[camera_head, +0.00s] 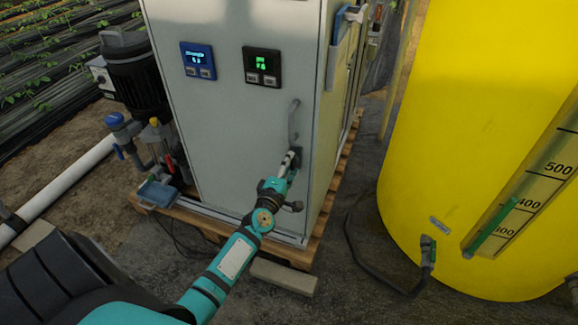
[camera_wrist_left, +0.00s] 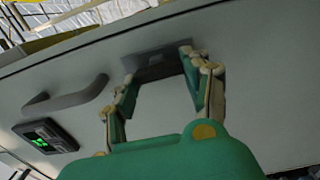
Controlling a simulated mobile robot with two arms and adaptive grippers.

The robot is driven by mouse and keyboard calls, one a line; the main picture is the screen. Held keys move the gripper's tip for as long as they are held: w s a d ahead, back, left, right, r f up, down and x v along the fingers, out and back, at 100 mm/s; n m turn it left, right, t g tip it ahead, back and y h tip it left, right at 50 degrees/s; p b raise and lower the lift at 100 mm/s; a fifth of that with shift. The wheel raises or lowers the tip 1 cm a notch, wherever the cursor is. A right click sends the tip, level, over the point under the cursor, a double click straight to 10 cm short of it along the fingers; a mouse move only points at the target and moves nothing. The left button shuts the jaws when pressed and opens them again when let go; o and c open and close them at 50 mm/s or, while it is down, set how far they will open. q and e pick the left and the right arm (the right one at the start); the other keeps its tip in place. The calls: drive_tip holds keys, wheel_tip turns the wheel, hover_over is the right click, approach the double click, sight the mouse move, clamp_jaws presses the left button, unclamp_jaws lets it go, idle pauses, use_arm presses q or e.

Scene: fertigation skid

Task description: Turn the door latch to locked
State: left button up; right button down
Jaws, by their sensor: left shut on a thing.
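The grey cabinet door (camera_head: 226,120) fills the middle of the head view. The dark door latch (camera_head: 298,152) sits low on its right side, mostly covered by my left gripper (camera_head: 290,163). In the left wrist view the latch (camera_wrist_left: 160,60) is a dark grey piece on the pale door, between the two fingers of the left gripper (camera_wrist_left: 157,68). The gripper is shut on the latch, with a finger at either side. The exact angle of the latch is hard to tell. My right gripper is not in view.
A curved grey door handle (camera_head: 293,122) stands out just above the latch; it also shows in the left wrist view (camera_wrist_left: 66,97). A blue display (camera_head: 198,60) and a black display (camera_head: 262,67) are higher up. A yellow tank (camera_head: 450,120) stands at the right.

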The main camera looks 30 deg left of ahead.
use_arm(q)
drive_tip(key=o, duration=1.2)
drive_tip(key=shift+c, duration=0.2)
drive_tip(key=shift+s, duration=0.1)
drive_tip(key=v, duration=1.1)
drive_tip(key=shift+s+d, duration=0.2)
drive_tip(key=shift+s, duration=0.2)
